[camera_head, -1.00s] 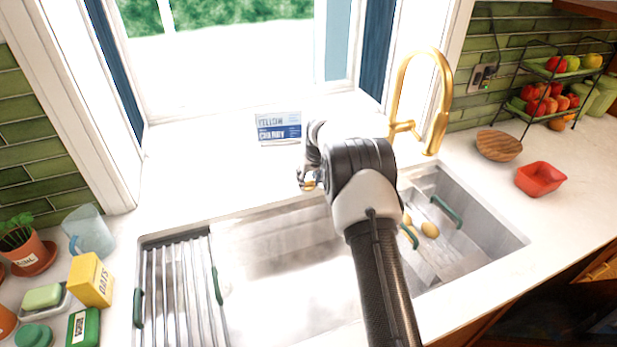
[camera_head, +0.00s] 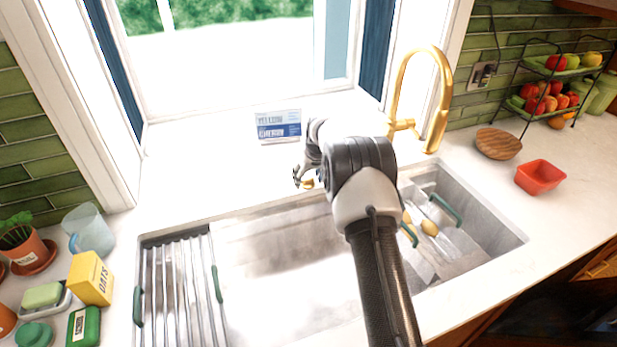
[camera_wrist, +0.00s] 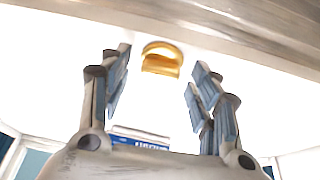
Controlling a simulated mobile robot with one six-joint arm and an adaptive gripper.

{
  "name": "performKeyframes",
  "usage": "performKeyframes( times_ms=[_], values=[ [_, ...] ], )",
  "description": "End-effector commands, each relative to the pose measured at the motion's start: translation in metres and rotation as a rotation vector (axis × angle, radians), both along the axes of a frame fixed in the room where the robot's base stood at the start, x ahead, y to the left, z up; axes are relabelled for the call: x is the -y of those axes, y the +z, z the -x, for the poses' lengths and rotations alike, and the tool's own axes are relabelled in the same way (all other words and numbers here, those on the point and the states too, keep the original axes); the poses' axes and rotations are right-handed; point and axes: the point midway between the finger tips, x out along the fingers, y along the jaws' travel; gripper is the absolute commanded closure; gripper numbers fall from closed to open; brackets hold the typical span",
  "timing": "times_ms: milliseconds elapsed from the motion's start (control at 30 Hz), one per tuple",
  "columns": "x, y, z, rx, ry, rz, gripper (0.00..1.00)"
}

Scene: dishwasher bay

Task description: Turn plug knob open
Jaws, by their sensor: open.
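The plug knob is a small gold fitting (camera_head: 308,184) on the white counter behind the sink, partly hidden by my gripper in the head view. In the wrist view the gold knob (camera_wrist: 162,59) shows between and just beyond my fingertips, with a curved upper edge. My gripper (camera_wrist: 158,75) is open, with a finger on each side of the knob and clear gaps to it. In the head view my gripper (camera_head: 301,178) is just left of the knob. Whether any finger touches the knob cannot be seen in the head view.
A blue and white card (camera_head: 279,126) stands on the counter behind my gripper. A gold tap (camera_head: 440,105) rises to the right.

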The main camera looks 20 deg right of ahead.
Motion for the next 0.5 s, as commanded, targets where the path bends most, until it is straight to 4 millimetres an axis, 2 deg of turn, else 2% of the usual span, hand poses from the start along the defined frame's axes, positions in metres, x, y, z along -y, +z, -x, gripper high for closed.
performKeyframes(
  times_ms=[167, 500],
  values=[
    [0.001, 0.015, 0.005, 0.003, 0.000, 0.001, 0.43],
    [0.001, 0.080, 0.032, 0.003, 0.000, 0.001, 0.43]
  ],
)
